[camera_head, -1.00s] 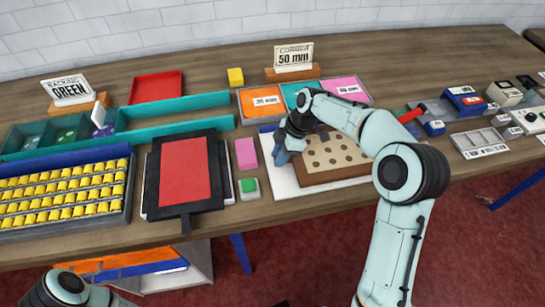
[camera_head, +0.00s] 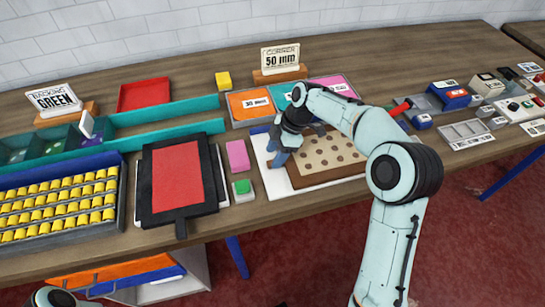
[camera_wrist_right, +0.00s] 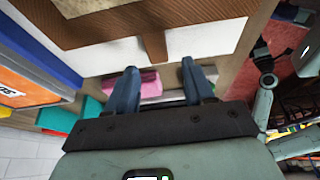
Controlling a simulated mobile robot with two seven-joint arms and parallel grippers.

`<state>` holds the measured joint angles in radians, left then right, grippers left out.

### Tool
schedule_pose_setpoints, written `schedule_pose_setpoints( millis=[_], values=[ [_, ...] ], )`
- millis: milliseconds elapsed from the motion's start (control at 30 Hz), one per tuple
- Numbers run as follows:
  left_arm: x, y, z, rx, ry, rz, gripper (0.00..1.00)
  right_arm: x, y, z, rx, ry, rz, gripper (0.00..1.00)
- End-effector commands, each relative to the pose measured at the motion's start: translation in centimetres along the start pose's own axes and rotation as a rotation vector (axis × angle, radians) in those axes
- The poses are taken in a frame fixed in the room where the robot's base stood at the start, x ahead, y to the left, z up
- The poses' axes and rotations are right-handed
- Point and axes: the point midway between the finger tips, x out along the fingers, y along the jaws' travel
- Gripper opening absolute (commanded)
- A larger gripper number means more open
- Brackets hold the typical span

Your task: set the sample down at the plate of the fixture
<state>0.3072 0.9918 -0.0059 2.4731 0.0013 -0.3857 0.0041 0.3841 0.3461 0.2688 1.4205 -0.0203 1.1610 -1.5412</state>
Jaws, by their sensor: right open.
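The sample, a brown-bordered cream piece with brown dots (camera_head: 335,154), lies flat on the white plate (camera_head: 262,146) of the fixture. In the right wrist view the sample's brown border (camera_wrist_right: 150,18) has a short tab pointing toward my fingers, and the white plate (camera_wrist_right: 200,38) shows under it. My right gripper (camera_head: 283,152) is at the left end of the sample, low over the plate. In the right wrist view its two blue fingers (camera_wrist_right: 162,86) stand apart with nothing between them, clear of the tab. A dark forked shape (camera_wrist_right: 262,52) there may be my left gripper; its jaws are unclear.
A pink block (camera_head: 237,155) and a green-topped block (camera_head: 243,190) stand just left of the plate. Further left are a black frame with a red panel (camera_head: 178,173) and a rack of yellow pieces (camera_head: 60,210). Coloured trays (camera_head: 250,105) and a "50 mm" sign (camera_head: 281,60) stand behind.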

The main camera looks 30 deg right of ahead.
Motion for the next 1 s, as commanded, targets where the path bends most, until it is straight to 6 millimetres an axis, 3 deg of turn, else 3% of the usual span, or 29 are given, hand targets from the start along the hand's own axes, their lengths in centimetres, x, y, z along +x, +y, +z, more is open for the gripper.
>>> schedule_pose_setpoints(
  millis=[200,400,600,1000],
  values=[
    [-0.8,0.4,-0.2,0.002,0.004,0.001,0.88,-5.1,0.1,-0.1,0.000,0.000,0.005,0.53],
    [-1.3,0.6,-0.4,0.003,0.007,0.003,0.88,-8.2,0.1,0.0,0.000,-0.001,0.003,0.53],
    [-1.5,0.7,-0.5,0.003,0.008,0.003,0.88,-9.2,0.0,0.0,0.000,0.000,0.000,0.53],
    [-1.4,0.7,-0.5,0.003,0.008,0.003,0.88,-9.2,0.0,0.0,0.000,0.000,0.000,0.53]
  ],
)
